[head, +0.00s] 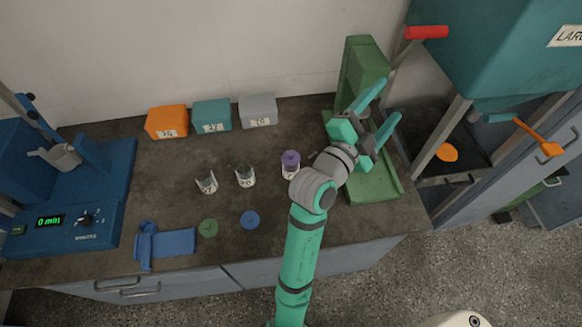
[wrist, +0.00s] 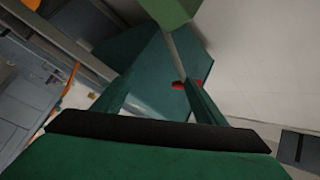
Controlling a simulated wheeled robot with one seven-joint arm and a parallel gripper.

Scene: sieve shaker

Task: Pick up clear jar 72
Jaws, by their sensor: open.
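Several small things stand on the dark counter in the head view. A clear jar (head: 206,184) and a second clear jar (head: 245,177) stand uncovered. A third jar (head: 290,172) wears a purple lid (head: 290,157). Their labels are too small to read surely, so I cannot tell which is jar 72. My gripper (head: 390,97) is open and empty, raised at the right beside the green stand, up and to the right of the jars. In the wrist view its fingers (wrist: 158,85) point at the teal hopper (wrist: 160,70); no jar shows there.
Orange (head: 166,122), teal (head: 211,116) and grey (head: 258,110) boxes line the wall. The blue shaker (head: 60,200) is left; the green stand (head: 375,185) is right.

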